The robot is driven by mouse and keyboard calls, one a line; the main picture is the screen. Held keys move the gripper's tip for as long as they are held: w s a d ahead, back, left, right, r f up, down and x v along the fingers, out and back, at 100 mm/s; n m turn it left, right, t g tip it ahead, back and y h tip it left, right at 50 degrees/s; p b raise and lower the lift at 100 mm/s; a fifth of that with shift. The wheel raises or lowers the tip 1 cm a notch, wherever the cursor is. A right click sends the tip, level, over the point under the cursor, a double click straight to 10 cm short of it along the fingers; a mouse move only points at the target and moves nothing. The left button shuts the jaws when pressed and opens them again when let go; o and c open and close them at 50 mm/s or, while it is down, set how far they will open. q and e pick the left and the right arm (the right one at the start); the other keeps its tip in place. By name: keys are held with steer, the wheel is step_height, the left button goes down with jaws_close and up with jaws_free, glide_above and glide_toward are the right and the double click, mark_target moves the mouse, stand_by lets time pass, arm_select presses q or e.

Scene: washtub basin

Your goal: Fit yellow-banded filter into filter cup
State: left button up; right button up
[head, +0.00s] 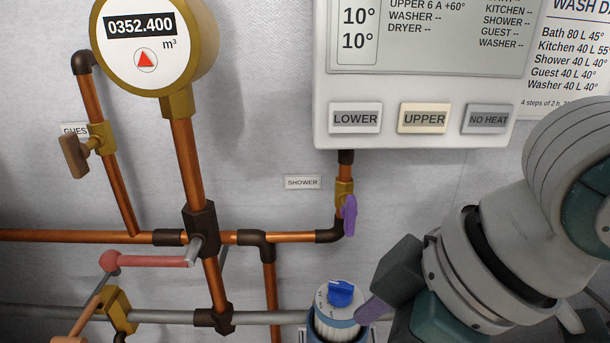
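I see no yellow-banded filter in the head view, and nothing I can surely name as the filter cup. A white cylinder with a blue knob (340,293) on its marked top stands at the bottom middle, with a blue band or collar around it. I cannot tell whether it belongs to the filter cup. My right arm comes in from the right, and its dark end, seemingly the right gripper (398,268), is just right of this cylinder. Its fingertips are not clearly shown. My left gripper is not in view.
Copper pipes (185,160) run along the wall, with a round meter (150,45) above. A purple valve handle (349,215) and a red lever (150,261) stick out. A second purple piece (372,309) is beside the cylinder. A control panel (415,130) hangs upper right.

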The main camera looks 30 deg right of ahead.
steer(key=s+d+f+m+h, duration=0.2)
steer(key=s+m, duration=0.2)
steer(key=s, duration=0.3)
steer(key=shift+s+g, duration=0.3)
steer(key=shift+g, duration=0.1)
